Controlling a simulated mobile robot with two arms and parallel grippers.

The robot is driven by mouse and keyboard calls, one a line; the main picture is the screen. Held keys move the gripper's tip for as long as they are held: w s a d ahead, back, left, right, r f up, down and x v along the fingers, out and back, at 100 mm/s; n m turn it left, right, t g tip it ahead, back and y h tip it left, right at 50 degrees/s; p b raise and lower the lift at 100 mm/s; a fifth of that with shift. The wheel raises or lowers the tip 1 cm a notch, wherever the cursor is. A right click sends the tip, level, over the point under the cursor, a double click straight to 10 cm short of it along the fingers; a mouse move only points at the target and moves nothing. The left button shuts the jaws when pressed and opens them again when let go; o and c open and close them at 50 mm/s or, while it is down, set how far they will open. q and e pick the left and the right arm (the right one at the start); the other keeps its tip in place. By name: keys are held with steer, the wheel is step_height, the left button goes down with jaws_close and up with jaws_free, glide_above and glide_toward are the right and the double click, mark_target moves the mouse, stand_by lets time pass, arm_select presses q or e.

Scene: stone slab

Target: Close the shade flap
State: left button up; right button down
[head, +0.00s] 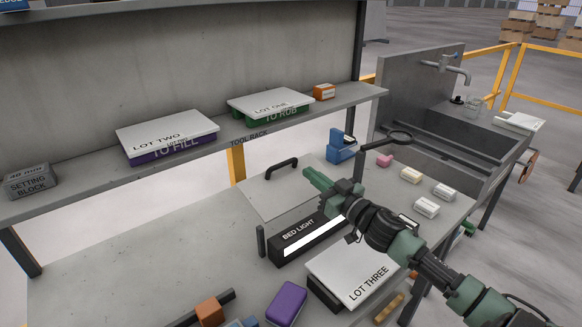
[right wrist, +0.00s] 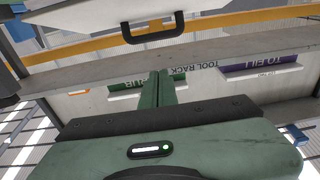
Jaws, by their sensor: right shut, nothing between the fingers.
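A pale grey panel, which looks like the shade flap (head: 262,196), extends behind the black BED LIGHT box (head: 298,246) on the stone slab. A black bar handle (head: 281,167) stands at the panel's far edge; the handle also shows at the top of the right wrist view (right wrist: 152,30). I cannot tell the panel's exact tilt. My right gripper (head: 310,176) is shut and empty, its green fingers just right of the handle in the head view and apart from it. In the right wrist view its fingertips (right wrist: 159,76) are together below the handle. My left gripper is not in view.
The tool rack shelf (head: 205,150) runs behind, bearing the LOT TWO (head: 165,135) and LOT ONE (head: 265,104) boxes. The slab's left side is clear.

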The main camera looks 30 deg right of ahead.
mark_target(292, 185)
steer(key=w, duration=0.3)
steer(key=w+p, duration=0.1)
steer(key=w, duration=0.1)
steer(key=shift+w+a+r, duration=0.2)
steer(key=shift+r, duration=0.2)
steer(key=w+f, duration=0.2)
steer(key=shift+w+a+f, duration=0.15)
steer(key=shift+w, duration=0.2)
steer(key=shift+w+f, duration=0.3)
steer(key=shift+w, duration=0.05)
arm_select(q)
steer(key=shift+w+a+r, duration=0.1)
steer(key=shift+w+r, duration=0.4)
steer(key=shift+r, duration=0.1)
